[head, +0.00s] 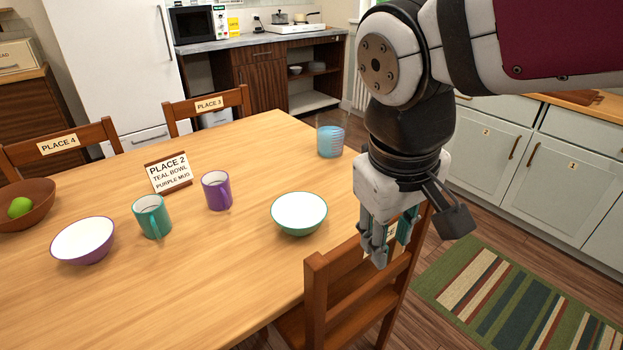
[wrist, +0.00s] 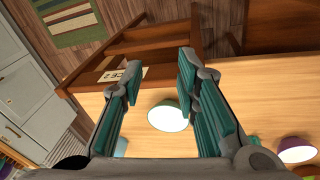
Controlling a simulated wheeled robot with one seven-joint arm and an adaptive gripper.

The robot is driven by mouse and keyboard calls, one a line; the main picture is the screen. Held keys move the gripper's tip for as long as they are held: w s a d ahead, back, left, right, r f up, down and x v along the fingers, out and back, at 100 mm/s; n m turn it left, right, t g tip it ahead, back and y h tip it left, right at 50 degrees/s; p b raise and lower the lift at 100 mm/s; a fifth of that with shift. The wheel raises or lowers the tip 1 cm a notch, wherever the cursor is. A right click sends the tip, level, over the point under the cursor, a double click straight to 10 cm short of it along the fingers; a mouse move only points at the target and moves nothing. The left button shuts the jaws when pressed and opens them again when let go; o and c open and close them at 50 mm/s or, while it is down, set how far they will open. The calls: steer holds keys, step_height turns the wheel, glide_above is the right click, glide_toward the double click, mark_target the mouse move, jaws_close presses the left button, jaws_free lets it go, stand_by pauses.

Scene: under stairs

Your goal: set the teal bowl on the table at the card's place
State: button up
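The teal bowl (head: 298,214), white inside and teal outside, stands upright on the wooden table (head: 240,290) near its right side. The bowl also shows in the wrist view (wrist: 168,117), beyond and between the fingers. My gripper (head: 386,248) is to the right of the bowl, above the near-right chair, pointing down. In the wrist view its fingers (wrist: 158,66) are apart with nothing between them. The card (head: 169,172) reads PLACE 2, TEAL BOWL, PURPLE MUG and stands mid-table. The purple mug (head: 217,191) stands between card and bowl.
A teal mug (head: 153,216), a purple bowl (head: 83,240), a brown bowl with green fruit (head: 33,203) and a blue ribbed cup (head: 330,141) are on the table. Chairs labelled PLACE 3 (head: 207,106) and PLACE 4 (head: 62,144) stand behind. The near-right chair's label (wrist: 123,74) is partly hidden.

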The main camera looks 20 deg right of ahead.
steer(key=s+a+m+y, duration=0.1)
steer(key=s+a+y, duration=0.1)
steer(key=s, duration=0.6)
steer(key=shift+f, duration=0.25)
steer(key=shift+r, duration=0.1)
step_height(320, 180, up, 12)
steer(key=t+p, duration=0.2)
steer(key=p, duration=0.9)
steer(key=shift+d+r+t, duration=0.25)
steer(key=shift+t, duration=0.05)
steer(key=shift+w, duration=0.15)
